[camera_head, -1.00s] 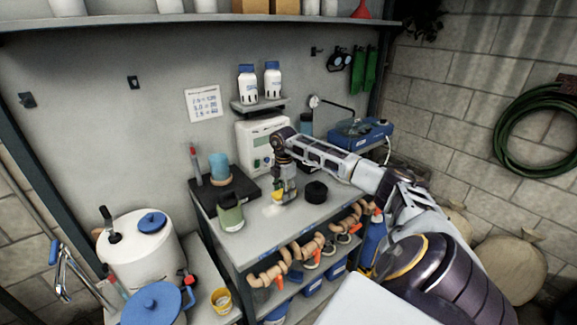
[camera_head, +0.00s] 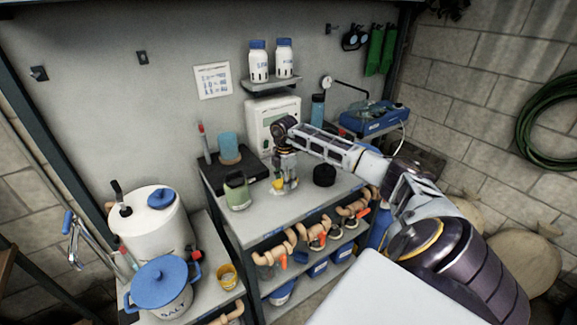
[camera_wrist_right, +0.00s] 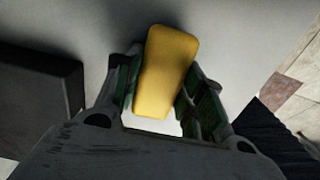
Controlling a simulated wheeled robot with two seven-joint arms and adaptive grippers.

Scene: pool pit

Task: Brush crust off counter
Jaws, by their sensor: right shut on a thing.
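My right gripper (camera_head: 284,184) reaches down to the grey counter (camera_head: 264,216) and is shut on a yellow thing (camera_head: 278,183). In the right wrist view, this yellow block-like piece (camera_wrist_right: 163,72) sits between the green-padded fingers (camera_wrist_right: 160,100). It could be a brush handle; no bristles show. A pale whitish patch, possibly crust, shows at the fingertips in the head view (camera_head: 291,188). A bright patch also shows below the yellow piece in the wrist view (camera_wrist_right: 150,125). The gripper hides part of that counter area. My left gripper is out of view.
A white device (camera_head: 272,118) stands behind. The counter's front strip is clear.

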